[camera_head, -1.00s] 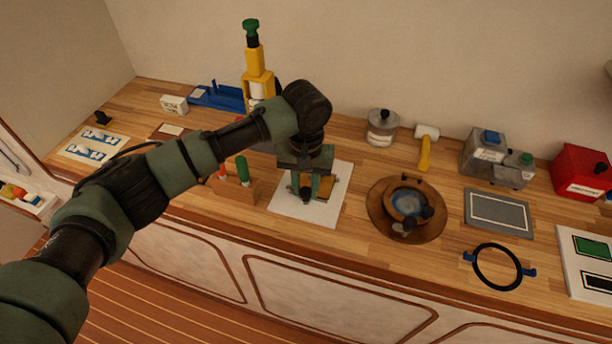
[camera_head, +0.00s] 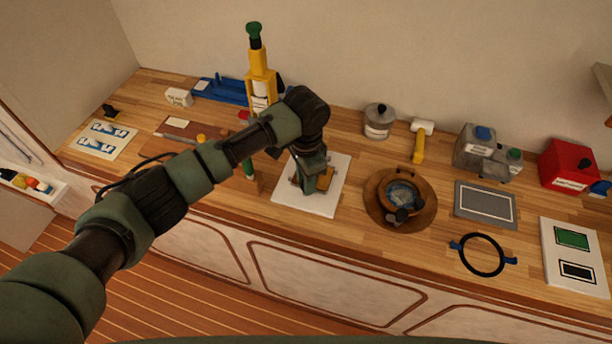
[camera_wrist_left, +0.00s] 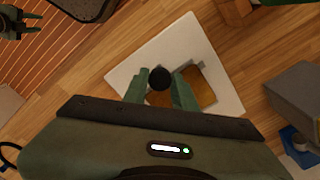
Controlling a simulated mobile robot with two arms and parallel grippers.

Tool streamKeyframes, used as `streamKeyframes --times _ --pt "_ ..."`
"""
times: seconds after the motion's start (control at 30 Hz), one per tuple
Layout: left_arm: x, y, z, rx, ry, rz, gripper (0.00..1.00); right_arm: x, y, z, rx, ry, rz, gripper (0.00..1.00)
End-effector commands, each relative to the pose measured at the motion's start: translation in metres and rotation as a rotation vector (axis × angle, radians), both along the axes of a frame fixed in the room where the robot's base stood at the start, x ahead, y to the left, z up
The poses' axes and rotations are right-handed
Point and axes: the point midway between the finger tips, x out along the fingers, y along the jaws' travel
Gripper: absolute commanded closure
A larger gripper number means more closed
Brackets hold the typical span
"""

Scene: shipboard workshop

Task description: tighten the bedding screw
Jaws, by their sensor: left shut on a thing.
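A brass-coloured block (camera_wrist_left: 197,88) lies on a white sheet on the bench, and it also shows in the head view (camera_head: 297,178). A small round black knob (camera_wrist_left: 160,79) shows above the block, between my left fingers in the wrist view. My left gripper (camera_wrist_left: 160,76) points down over the sheet and is shut on this knob. In the head view my left gripper (camera_head: 312,186) covers the knob and part of the block. Whether the knob is the bedding screw's head cannot be told. My right gripper (camera_wrist_left: 22,22) shows small over the floor, its fingers apart and empty.
The white sheet (camera_head: 322,208) has bare margins. To its right are a round wooden base (camera_head: 425,213) with a ring-shaped fitting, a grey tray (camera_head: 486,205) and a black ring (camera_head: 482,272). A yellow-handled mallet (camera_head: 418,148) and a tin (camera_head: 378,130) stand behind.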

Motion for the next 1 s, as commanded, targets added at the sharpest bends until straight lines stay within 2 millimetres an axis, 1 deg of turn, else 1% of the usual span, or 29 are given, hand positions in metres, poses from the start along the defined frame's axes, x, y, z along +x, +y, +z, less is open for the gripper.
streamKeyframes --times 0.03,0.2,0.4,0.93,0.97,1.0 --pt "0.0011 -0.0002 0.0025 -0.002 -0.003 -0.03 1.0 0.0001 0.0004 0.0027 0.0 0.0 0.0 0.64" --pt "0.0015 -0.0004 0.0024 -0.003 -0.003 -0.119 1.0 0.0001 0.0004 0.0053 0.0 0.0 0.0 0.64" --pt "0.0018 -0.0005 0.0023 -0.003 -0.004 -0.181 1.0 0.0001 0.0005 0.0069 0.001 0.0 0.0 0.64" --pt "0.0022 -0.0006 0.0024 -0.002 -0.005 -0.205 1.0 0.0 0.0006 0.0072 0.001 0.0 0.0 0.64" --pt "0.0022 -0.0006 0.0024 -0.002 -0.005 -0.205 0.71 0.0 0.0006 0.0072 0.001 0.0 0.001 0.64" --pt "0.0022 -0.0005 0.0024 -0.002 -0.006 -0.205 0.59 0.0 0.0006 0.0072 0.001 0.0 0.001 0.64"
